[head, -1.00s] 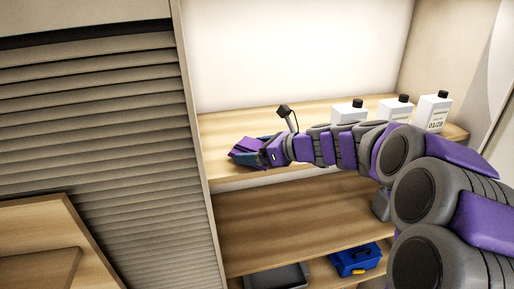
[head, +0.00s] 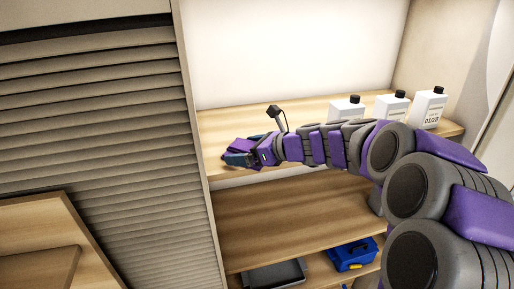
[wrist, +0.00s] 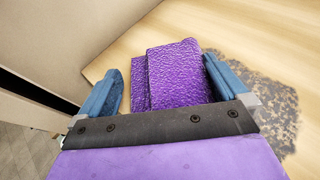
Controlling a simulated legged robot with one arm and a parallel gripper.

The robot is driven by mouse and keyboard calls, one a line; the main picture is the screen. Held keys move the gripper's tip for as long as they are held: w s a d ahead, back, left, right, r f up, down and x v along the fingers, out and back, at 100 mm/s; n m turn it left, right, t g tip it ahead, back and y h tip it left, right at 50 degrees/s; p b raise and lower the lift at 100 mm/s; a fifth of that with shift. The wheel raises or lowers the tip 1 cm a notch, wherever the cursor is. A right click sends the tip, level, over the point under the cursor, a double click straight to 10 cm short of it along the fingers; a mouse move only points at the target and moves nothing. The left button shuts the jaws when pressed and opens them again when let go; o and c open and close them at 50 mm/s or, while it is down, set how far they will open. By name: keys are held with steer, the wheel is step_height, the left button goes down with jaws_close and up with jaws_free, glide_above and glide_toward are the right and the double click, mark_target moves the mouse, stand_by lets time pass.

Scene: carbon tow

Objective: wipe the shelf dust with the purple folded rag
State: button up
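The purple folded rag (wrist: 180,75) lies on the upper wooden shelf and shows between my gripper's two blue fingers in the wrist view. My gripper (wrist: 163,85) is open around it. A narrow strip of wood shows between the left finger and the rag; the right finger is against or very near the rag's right edge. In the head view, the rag (head: 238,147) and my gripper (head: 240,150) are at the left end of the shelf. The grey speckled dust patch (wrist: 262,90) lies right of the rag, partly hidden by the right finger.
Several white bottles with black caps (head: 428,108) stand on the upper shelf's right side. The lower shelf (head: 290,215) is mostly bare. A dark tray (head: 275,275) and a blue box (head: 352,255) sit beneath it. A cabinet side panel (head: 192,110) bounds the shelf's left end.

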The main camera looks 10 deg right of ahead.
mark_target(234, 150)
steer(key=a, duration=0.5)
steer(key=d, duration=0.4)
steer(key=d+p, duration=0.1)
steer(key=d, duration=0.1)
steer(key=shift+d+r, duration=0.2)
steer(key=shift+r, duration=0.05)
steer(key=a, duration=0.6)
steer(key=shift+r, duration=0.15)
steer(key=d, duration=0.5)
steer(key=shift+d, duration=0.1)
steer(key=c, duration=0.4)
steer(key=shift+d, duration=0.2)
steer(key=shift+c, duration=0.8)
steer(key=shift+a, duration=0.3)
steer(key=shift+c, duration=0.8)
steer(key=a, duration=0.3)
steer(key=shift+a+p, duration=0.2)
steer(key=shift+p, duration=0.1)
steer(key=d, duration=0.8)
steer(key=shift+s+f, duration=0.2)
steer(key=shift+f, duration=0.05)
steer(key=shift+c, duration=0.3)
steer(key=shift+a+r, duration=0.1)
steer(key=shift+a, duration=0.25)
steer(key=shift+s+d, duration=0.2)
steer(key=shift+d, duration=3.15)
